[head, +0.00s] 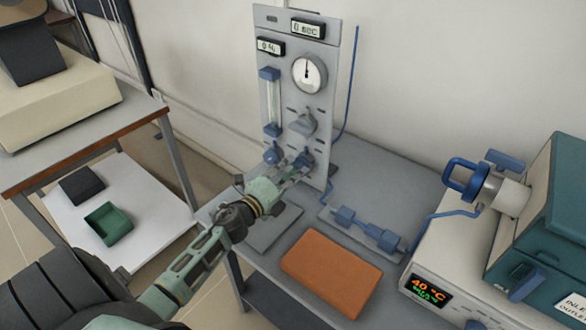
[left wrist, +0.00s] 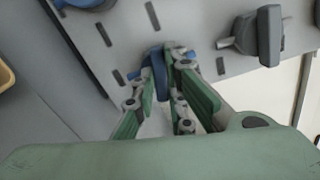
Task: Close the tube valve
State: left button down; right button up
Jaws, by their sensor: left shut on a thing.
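A grey upright panel (head: 290,95) stands on the bench with two blue knobs near its foot. My left gripper (head: 292,172) reaches the right blue knob (head: 305,158) from the front. In the left wrist view, the fingers of my left gripper (left wrist: 168,100) are closed around that blue knob (left wrist: 158,72), which they partly hide. The left blue knob (head: 272,155) is free beside it. A grey knob (head: 303,124) sits above them and shows at the right in the left wrist view (left wrist: 264,35). My right gripper is not in view.
A blue tube (head: 351,85) rises beside the panel. A blue inline fitting (head: 368,230) lies on a grey plate. An orange block (head: 331,273) lies at the bench front. A furnace with a blue handle (head: 465,180) stands at right. A glass flow tube (head: 271,102) is on the panel.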

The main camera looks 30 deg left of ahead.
pick_arm(q)
jog(key=shift+n+p, duration=0.35)
jog(key=shift+n, duration=1.25)
jog(key=c, duration=1.8)
grip_release()
jog(key=shift+a+f, duration=0.1)
jog(key=shift+s, duration=0.1)
jog(key=s, duration=1.1)
jog(key=shift+s+a, duration=0.4)
